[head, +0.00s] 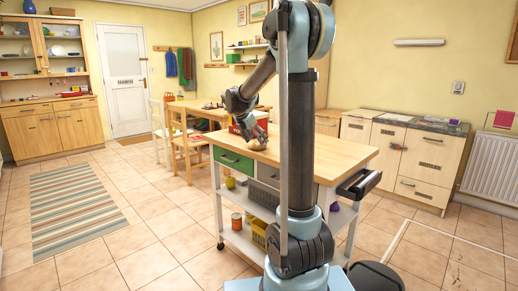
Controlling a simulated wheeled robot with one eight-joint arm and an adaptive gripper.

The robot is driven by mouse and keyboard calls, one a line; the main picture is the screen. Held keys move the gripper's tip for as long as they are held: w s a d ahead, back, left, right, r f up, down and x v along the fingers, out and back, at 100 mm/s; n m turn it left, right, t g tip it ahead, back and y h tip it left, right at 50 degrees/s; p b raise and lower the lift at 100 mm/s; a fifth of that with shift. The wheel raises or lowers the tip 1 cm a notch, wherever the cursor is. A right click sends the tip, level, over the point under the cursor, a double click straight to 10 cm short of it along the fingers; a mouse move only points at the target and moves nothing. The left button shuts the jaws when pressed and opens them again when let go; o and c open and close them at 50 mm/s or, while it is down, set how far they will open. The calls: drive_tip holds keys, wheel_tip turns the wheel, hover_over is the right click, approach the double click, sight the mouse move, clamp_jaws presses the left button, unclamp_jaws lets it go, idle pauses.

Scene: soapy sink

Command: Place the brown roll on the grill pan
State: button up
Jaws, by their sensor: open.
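The brown roll (257,145) lies on the wooden top of the kitchen cart (305,157), near its left part. My gripper (256,138) is open and points down right at the roll, its fingers close above or around it. At this size I cannot tell whether they touch it. I cannot make out the grill pan for certain. A dark, flat object (359,183) sticks out at the right end of the cart, and I cannot tell what it is. My arm hides part of the cart top.
A red object (236,129) stands behind my gripper. The cart has a green drawer (234,161) and lower shelves with a yellow basket (259,233). A wooden table with chairs (186,140) is behind the cart. The tiled floor at left is free around a striped rug (72,208).

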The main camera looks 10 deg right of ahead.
drive_tip(key=shift+x, duration=1)
drive_tip(key=c, duration=1.2)
